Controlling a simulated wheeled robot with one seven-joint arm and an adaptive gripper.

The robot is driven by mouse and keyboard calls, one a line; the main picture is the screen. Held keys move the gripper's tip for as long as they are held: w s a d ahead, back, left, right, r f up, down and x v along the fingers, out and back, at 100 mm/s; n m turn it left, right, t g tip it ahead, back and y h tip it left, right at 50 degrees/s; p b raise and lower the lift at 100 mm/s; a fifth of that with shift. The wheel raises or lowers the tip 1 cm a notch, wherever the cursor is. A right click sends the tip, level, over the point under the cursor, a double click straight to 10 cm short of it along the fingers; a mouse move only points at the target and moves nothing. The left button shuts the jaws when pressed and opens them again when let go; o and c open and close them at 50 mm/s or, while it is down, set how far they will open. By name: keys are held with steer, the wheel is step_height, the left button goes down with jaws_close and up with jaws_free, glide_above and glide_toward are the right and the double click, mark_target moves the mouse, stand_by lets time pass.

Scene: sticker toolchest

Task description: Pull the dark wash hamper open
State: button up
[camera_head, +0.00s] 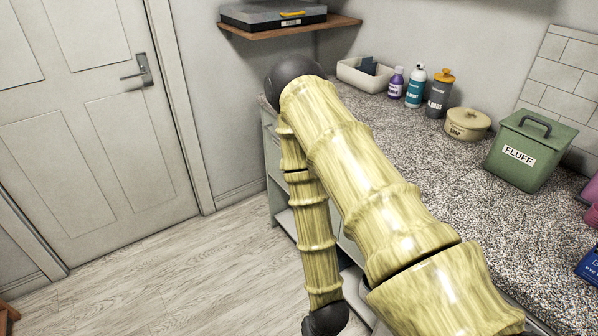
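I cannot make out a dark wash hamper in the head view. The front of the counter unit (283,196), with pale open shelves, shows only in part. My arm, with its glossy yellow bamboo look, hides much of that front. The arm reaches up to a dark elbow joint, then folds down in front of the unit to a dark joint at the bottom edge. My gripper lies beyond the picture, so I cannot see whether it touches anything.
The speckled counter (440,195) holds a white bin (362,82), several bottles, a round SOAP tin (467,125) and a green FLUFF box (530,152). A wall shelf (290,28) carries a case. The wooden floor (170,280) before the closed door (90,110) is clear.

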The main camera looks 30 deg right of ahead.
steer(key=w+d+r+m+t+b, duration=0.2)
steer(key=w+d+r+m, duration=0.15)
steer(key=w, duration=0.35)
steer(key=w+d+r+m+t+b, duration=0.1)
steer(key=w+d+r+m+t, duration=0.2)
steer(key=w, duration=0.5)
steer(key=w+d+r+m+t+b, duration=0.1)
steer(key=w+d+m+t+b, duration=0.2)
steer(key=w, duration=0.4)
steer(key=w+d+r+m+t+h+b, duration=0.3)
steer(key=w+d+r+m+t+h, duration=0.15)
steer(key=w+d+r+m, duration=0.9)
steer(key=x, duration=0.3)
steer(key=d+x, duration=0.1)
steer(key=x, duration=0.1)
steer(key=r+x, duration=0.1)
steer(key=x, duration=0.2)
steer(key=shift+w+d+f, duration=0.1)
steer(key=shift+w+d, duration=0.15)
steer(key=shift+d, duration=0.1)
jaws_close()
